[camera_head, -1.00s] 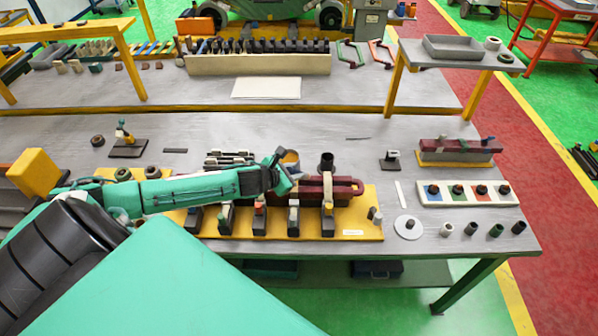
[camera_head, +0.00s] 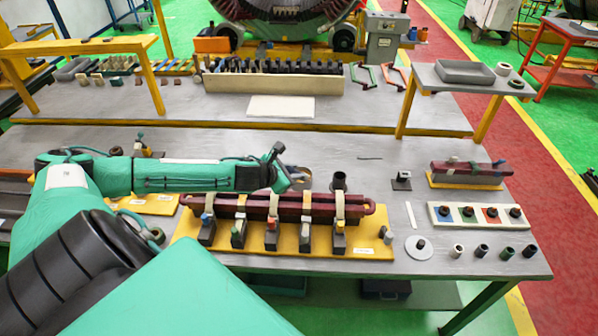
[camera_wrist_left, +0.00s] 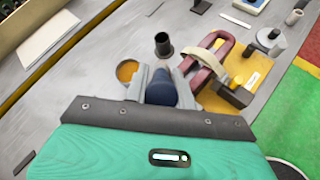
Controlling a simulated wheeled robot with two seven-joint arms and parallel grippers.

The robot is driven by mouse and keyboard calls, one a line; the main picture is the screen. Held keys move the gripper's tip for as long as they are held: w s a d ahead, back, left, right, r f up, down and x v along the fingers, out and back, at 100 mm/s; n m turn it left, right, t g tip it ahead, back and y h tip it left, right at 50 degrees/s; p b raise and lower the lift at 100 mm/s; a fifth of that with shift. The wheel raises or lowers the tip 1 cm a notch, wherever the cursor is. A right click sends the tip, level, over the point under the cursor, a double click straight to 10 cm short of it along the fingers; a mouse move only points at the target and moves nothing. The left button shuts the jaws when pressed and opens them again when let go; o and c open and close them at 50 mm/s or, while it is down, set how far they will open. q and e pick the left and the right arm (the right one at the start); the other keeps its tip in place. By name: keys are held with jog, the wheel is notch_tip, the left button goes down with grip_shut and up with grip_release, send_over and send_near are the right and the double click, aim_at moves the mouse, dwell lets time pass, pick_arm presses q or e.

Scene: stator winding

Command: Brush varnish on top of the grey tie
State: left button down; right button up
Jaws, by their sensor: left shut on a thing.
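The dark red coil (camera_head: 275,207) lies in a yellow fixture (camera_head: 365,247) with several clamp blocks and pale straps around it. I cannot tell which strap is the grey tie. In the left wrist view, the coil's looped end (camera_wrist_left: 223,50) shows with one cream strap (camera_wrist_left: 212,42). My left gripper (camera_head: 280,165) is above the table behind the coil. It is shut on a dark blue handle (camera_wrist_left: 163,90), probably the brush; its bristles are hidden. A pot with amber content (camera_wrist_left: 127,70) stands just beyond the fingers at left. My right gripper is not in view.
A black cup (camera_head: 339,182) stands behind the coil's right end. A tray with coloured squares (camera_head: 480,215) and several small cylinders lie at right. A long cream holder (camera_head: 272,83) stands on the back table. Bare table lies between cup and back edge.

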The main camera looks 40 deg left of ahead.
pick_arm(q)
jog(key=shift+a+r, duration=0.2)
jog(key=shift+r, duration=0.6)
jog(key=shift+d+r, duration=0.1)
jog(key=shift+r, duration=0.15)
jog(key=shift+d+r, duration=0.2)
jog(key=shift+a, duration=0.15)
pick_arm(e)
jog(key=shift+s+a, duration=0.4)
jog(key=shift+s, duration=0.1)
pick_arm(q)
jog(key=shift+f, duration=0.1)
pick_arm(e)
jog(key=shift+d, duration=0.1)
